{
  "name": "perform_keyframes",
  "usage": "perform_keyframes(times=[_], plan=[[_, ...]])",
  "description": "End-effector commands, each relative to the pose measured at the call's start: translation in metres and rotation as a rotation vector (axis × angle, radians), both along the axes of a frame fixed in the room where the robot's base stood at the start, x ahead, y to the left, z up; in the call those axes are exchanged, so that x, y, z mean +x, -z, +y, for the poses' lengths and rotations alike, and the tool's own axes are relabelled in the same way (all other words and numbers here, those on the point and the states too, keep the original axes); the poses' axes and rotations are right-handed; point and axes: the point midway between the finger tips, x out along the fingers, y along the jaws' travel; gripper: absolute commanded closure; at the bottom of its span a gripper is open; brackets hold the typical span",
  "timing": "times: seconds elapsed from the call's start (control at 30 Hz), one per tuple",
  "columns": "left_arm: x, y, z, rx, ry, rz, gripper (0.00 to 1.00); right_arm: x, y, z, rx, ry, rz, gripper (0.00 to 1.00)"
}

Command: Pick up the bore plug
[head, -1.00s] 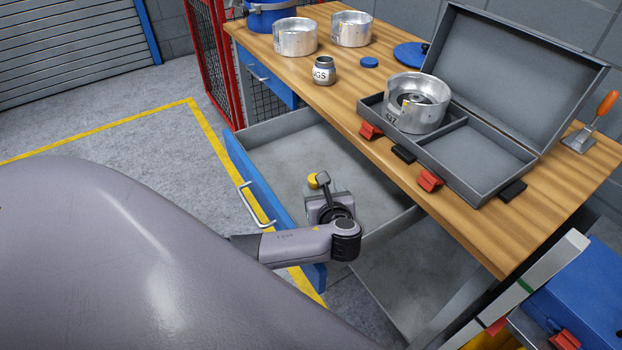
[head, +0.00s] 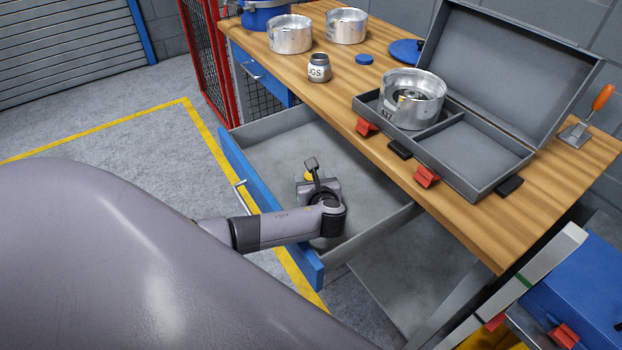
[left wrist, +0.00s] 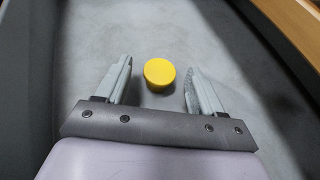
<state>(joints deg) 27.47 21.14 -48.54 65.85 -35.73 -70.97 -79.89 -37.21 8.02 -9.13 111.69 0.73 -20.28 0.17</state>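The bore plug appears to be the small round yellow piece (left wrist: 159,73) lying on the grey drawer floor in the left wrist view. In the head view only a bit of yellow (head: 308,176) shows beside my gripper. My left gripper (left wrist: 160,85) is open, with one finger to each side of the yellow piece and a gap on both sides. In the head view my left gripper (head: 312,180) is over the open drawer (head: 375,185), its fingers mostly hidden by the wrist. My right gripper is not in view.
The drawer's blue front (head: 270,215) and grey side walls surround the gripper. Above is the wooden bench (head: 480,220) with an open grey case (head: 480,180), metal housings (head: 290,35), a labelled jar (head: 319,70) and a blue disc (head: 364,59). The drawer's right part is clear.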

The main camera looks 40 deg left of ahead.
Motion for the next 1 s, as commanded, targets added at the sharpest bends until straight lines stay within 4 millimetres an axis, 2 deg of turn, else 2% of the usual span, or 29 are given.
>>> perform_keyframes(times=[0.03,0.17,0.67,0.87,1.0], plan=[[0.0,0.0,0.0,0.0,0.0,0.0,0.48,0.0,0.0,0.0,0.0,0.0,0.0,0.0],[0.0,0.0,0.0,0.0,0.0,0.0,0.9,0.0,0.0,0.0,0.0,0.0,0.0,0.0],[0.0,-0.006,0.0,-0.001,0.0,-0.001,0.9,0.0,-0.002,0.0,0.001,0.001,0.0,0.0],[0.0,-0.03,0.0,-0.002,0.001,-0.003,0.9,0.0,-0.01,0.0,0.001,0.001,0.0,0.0],[0.0,-0.064,0.0,-0.002,0.0,-0.005,0.9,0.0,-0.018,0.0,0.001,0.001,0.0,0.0]])
